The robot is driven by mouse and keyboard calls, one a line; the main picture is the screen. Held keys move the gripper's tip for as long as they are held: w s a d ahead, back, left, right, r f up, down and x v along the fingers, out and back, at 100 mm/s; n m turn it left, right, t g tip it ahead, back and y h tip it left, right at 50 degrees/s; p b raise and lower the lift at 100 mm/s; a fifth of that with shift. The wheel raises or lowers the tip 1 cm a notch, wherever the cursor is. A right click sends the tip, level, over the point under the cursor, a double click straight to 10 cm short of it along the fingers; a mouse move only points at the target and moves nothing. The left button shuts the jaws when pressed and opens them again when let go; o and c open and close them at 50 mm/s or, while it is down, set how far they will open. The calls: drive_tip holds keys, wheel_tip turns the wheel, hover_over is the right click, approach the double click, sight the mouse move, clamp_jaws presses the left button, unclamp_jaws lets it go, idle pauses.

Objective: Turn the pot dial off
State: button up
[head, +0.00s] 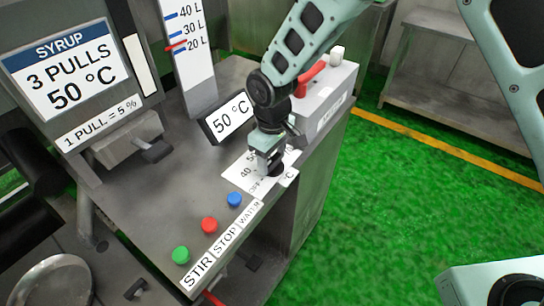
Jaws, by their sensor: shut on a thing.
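The pot dial (277,170) is a dark knob on a white scale plate (238,177) near the right edge of the grey console. The plate shows "40" and part of "OFF"; other marks are hidden behind my gripper. My gripper (267,165) points down over the plate and is shut on the dial. Most of the dial is covered, so its pointer setting cannot be read. A small display (230,119) behind the gripper reads "50 °C".
Blue (234,199), red (209,225) and green (181,255) buttons sit on the console left of the gripper. A white box with a red lever (311,78) stands behind it. A syrup sign (62,70) hangs at left. Green floor (400,200) is clear at right.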

sight(272, 160)
idle(0.6)
drive_tip(key=o, duration=1)
drive_tip(key=shift+r, duration=0.1)
wheel_tip(272, 160, up, 17)
drive_tip(key=b, duration=0.2)
drive_tip(key=shift+r+b, duration=0.15)
drive_tip(key=shift+b, duration=0.15)
drive_tip(key=shift+s, duration=0.1)
drive_tip(key=s+d+f, duration=0.1)
drive_tip(key=s+d, duration=0.3)
drive_tip(key=s, duration=0.4)
drive_tip(key=s+d+f+m, duration=0.1)
drive_tip(key=s+d, duration=0.3)
drive_tip(key=s, duration=0.4)
drive_tip(key=s+d+f+m, duration=0.1)
drive_tip(key=s+d, duration=0.3)
drive_tip(key=s, duration=0.3)
drive_tip(key=shift+s+y, duration=0.3)
drive_tip(key=shift+s, duration=0.1)
